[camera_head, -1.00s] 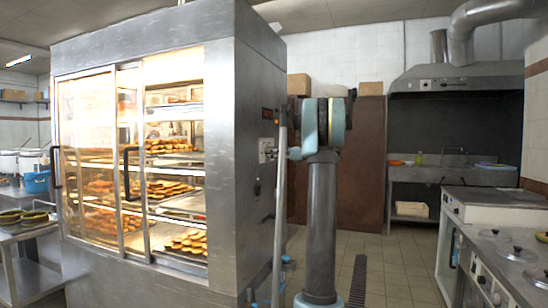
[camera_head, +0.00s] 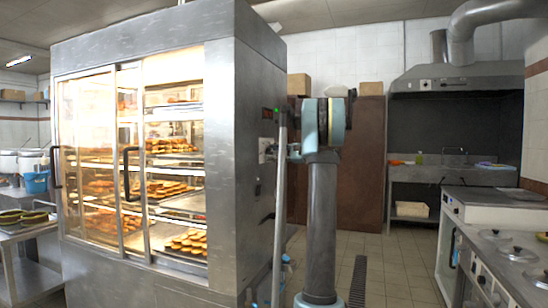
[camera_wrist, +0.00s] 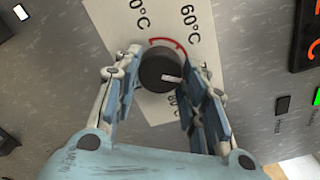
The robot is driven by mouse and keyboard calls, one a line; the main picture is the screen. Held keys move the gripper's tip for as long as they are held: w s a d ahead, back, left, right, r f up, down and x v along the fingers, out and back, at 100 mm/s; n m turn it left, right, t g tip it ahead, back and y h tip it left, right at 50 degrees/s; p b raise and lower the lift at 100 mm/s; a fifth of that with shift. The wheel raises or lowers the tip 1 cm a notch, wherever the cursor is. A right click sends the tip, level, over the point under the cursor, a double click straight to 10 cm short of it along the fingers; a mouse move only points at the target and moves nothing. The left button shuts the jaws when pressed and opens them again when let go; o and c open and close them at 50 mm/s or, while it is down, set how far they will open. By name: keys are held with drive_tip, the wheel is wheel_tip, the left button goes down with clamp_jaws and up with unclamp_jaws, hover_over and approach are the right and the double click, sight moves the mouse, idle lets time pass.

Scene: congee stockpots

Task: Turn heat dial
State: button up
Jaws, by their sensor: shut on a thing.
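The heat dial (camera_wrist: 157,72) is a dark round knob with a white pointer mark, in the wrist view. It sits on a white scale plate (camera_wrist: 205,18) with temperature marks, among them 60°C, and a red arc. The pointer is toward the right and slightly down in this picture. My gripper (camera_wrist: 159,60) has one blue-grey finger on each side of the dial and is shut on it.
A dark display with red digits (camera_wrist: 313,48) and a lit green switch (camera_wrist: 317,97) lie right of the dial. In the head view, a steel counter with lidded pots (camera_head: 517,253) stands at the right. The tiled floor (camera_head: 395,265) between is clear.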

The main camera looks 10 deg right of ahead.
drive_tip(key=n, duration=1.2)
drive_tip(key=shift+f, duration=0.1)
drive_tip(key=shift+n, duration=0.3)
idle(0.3)
drive_tip(key=o, duration=1.1)
drive_tip(key=v, duration=1.2)
drive_tip(key=shift+f, duration=0.1)
drive_tip(key=shift+a, duration=0.1)
